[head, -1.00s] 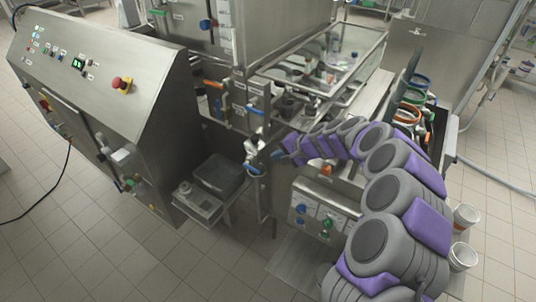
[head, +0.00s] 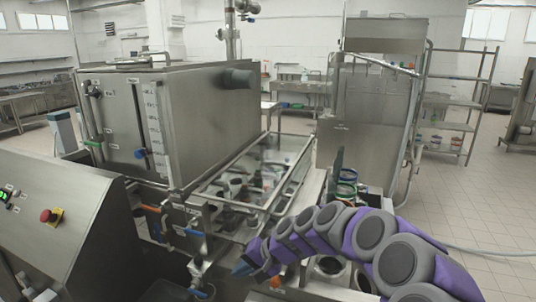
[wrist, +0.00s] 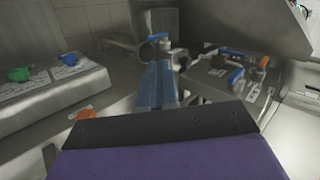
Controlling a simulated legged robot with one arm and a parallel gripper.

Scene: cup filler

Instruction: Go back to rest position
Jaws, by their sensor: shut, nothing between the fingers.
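My arm reaches in from the lower right in the head view, grey and purple. My gripper (head: 241,268) is at its end, near the front of the cup filler machine (head: 212,119), with blue fingers. In the wrist view my gripper (wrist: 158,75) points away from the camera, its blue fingers together with nothing between them. It is close to pipes and blue-handled valves (wrist: 235,77); I cannot tell whether it touches any.
A control panel with a red stop button (head: 47,215) is at the left. A glass-walled compartment (head: 262,175) holds several items. Stacked cups stand in ringed holders (head: 346,182) beside my arm. Open tiled floor (head: 480,205) lies at the right.

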